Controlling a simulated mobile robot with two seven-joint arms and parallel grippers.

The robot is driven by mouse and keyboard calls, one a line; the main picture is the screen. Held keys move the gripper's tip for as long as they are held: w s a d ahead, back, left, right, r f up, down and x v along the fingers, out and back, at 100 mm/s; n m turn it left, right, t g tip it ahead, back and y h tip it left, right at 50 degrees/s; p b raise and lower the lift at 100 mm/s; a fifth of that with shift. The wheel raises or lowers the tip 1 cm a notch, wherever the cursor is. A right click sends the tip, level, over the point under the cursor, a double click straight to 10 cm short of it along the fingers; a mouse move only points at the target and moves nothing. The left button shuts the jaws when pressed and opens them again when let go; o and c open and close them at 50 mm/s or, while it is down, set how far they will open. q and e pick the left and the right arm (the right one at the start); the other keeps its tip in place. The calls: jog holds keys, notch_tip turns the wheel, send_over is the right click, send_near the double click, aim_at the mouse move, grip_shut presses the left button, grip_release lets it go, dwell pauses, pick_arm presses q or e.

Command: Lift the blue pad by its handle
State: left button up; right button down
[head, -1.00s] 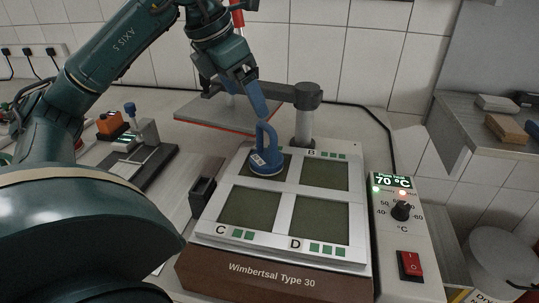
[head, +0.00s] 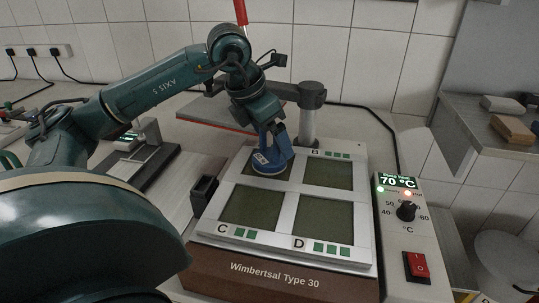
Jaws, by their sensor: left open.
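The blue pad (head: 264,168) lies flat on the upper-left dark plate of the device marked "Wimbertsal Type 30" (head: 275,279). A white label sits at its edge. My left gripper (head: 275,145) is right over the pad, pointing down, with its blue fingers at the handle. It is open. The handle is mostly hidden by the fingers, so I cannot tell whether they touch it. My right gripper is out of view.
A grey post with a horizontal arm (head: 309,112) stands just behind the device. A control box (head: 404,230) reading 70 °C is at the right. A small black holder (head: 204,191) stands left of the device. A shelf (head: 470,130) juts in at the right.

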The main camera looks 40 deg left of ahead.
pick_arm(q)
jog(key=shift+c, duration=0.6)
grip_shut()
jog(key=shift+r, duration=0.15)
